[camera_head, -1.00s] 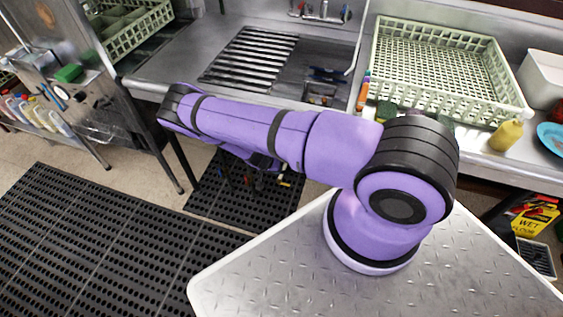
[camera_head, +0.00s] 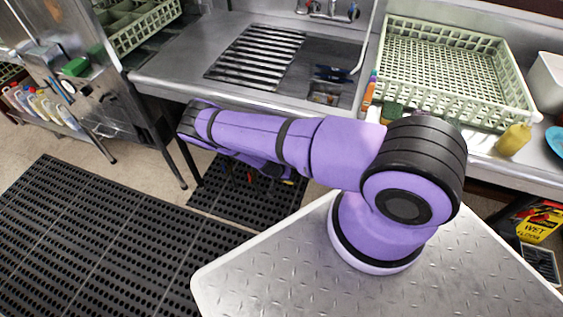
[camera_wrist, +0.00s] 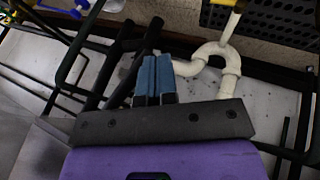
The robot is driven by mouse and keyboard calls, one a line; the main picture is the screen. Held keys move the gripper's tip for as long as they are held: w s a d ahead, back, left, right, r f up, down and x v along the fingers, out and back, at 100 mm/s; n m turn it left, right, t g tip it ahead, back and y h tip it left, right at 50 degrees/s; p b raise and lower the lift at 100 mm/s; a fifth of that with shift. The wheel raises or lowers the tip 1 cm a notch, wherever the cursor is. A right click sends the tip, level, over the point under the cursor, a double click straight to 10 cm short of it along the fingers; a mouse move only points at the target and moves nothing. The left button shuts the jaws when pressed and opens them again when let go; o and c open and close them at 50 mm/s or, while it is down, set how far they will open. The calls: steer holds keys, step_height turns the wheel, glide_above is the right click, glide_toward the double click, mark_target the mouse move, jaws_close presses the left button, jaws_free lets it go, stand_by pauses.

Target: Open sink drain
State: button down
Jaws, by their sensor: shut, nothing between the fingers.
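The sink (camera_head: 350,52) is set in the steel counter, partly under a slatted rack, with dark blue items lying at its near end. Its drain opening cannot be made out clearly. In the wrist view a white drain pipe (camera_wrist: 230,62) with a curved trap passes just right of and beyond my gripper (camera_wrist: 155,60). The blue fingertips are closed together and empty, apart from the pipe as far as I can tell. I cannot pick out a drain handle for certain. In the head view my gripper is hidden behind my purple arm, below the counter edge.
Dark bars and legs (camera_wrist: 125,65) crowd the left of the wrist view, close to my fingers. The counter front edge (camera_head: 225,92) lies above my forearm. A green dish rack (camera_head: 440,75) and a yellow bottle (camera_head: 513,139) stand right of the sink. Black mats (camera_head: 90,235) cover the floor.

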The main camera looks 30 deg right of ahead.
steer(key=shift+s+d+f, duration=0.15)
steer(key=shift+s, duration=0.05)
stand_by(0.6)
